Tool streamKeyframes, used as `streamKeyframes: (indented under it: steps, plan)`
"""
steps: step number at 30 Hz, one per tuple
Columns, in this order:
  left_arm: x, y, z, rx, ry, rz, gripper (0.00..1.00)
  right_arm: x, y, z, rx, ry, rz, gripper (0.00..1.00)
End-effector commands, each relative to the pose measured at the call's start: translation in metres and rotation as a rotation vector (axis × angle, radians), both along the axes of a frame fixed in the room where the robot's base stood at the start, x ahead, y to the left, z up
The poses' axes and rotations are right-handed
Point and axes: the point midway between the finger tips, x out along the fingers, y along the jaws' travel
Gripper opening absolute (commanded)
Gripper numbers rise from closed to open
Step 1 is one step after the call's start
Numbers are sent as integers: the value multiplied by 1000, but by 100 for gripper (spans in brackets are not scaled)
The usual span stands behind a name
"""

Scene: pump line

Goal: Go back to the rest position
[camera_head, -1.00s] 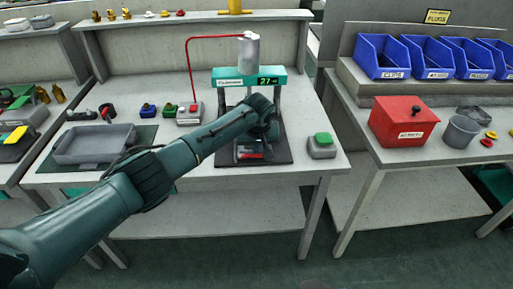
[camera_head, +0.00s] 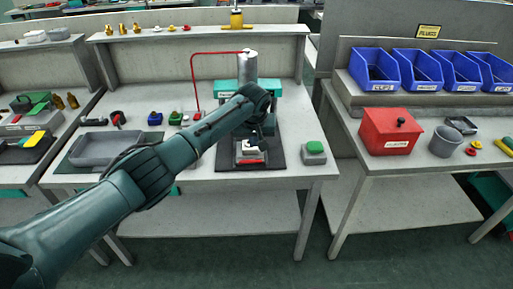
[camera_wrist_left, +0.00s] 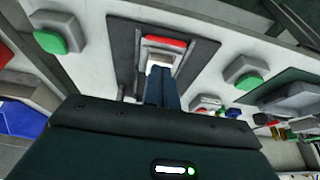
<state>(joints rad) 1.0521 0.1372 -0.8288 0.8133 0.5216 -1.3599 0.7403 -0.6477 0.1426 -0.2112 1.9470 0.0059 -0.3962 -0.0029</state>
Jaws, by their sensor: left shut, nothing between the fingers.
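My left gripper (camera_head: 257,143) hangs from the arm coming in from the left. It is in front of the press station, above the dark base plate (camera_head: 226,163). In the left wrist view its fingers (camera_wrist_left: 162,85) are together with nothing between them. Beyond them lies a fixture with a red bar (camera_wrist_left: 165,42) and a whitish part. The red bar also shows in the head view (camera_head: 251,161), below the gripper. My forearm hides part of the press and its teal display. My right gripper is not in view.
A grey tray (camera_head: 80,153) lies on the left of the bench, partly behind my arm. A green-topped button box (camera_head: 314,153) stands right of the base plate. A red box (camera_head: 390,132), a grey cup (camera_head: 445,141) and several blue bins (camera_head: 374,63) occupy the right bench.

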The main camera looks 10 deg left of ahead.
Motion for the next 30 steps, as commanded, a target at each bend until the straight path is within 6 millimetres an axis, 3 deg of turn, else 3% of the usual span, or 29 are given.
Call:
streamKeyframes:
  steps: [7, 11, 16, 21, 26, 30]
  plan:
    - [1, 1, 5, -1, 1, -2, 0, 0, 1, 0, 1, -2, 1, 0]
    - [-16, -13, -15, -13, 21, -58, 0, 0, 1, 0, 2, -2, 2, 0]
    - [-79, -52, -68, -71, 62, -226, 0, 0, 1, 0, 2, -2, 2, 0]
    - [-158, -70, -101, -131, 68, -361, 0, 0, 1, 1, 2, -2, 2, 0]
    - [-230, -60, -112, -156, 52, -425, 0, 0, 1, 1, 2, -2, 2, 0]
    - [-290, -34, -108, -141, 35, -442, 0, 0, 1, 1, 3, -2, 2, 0]
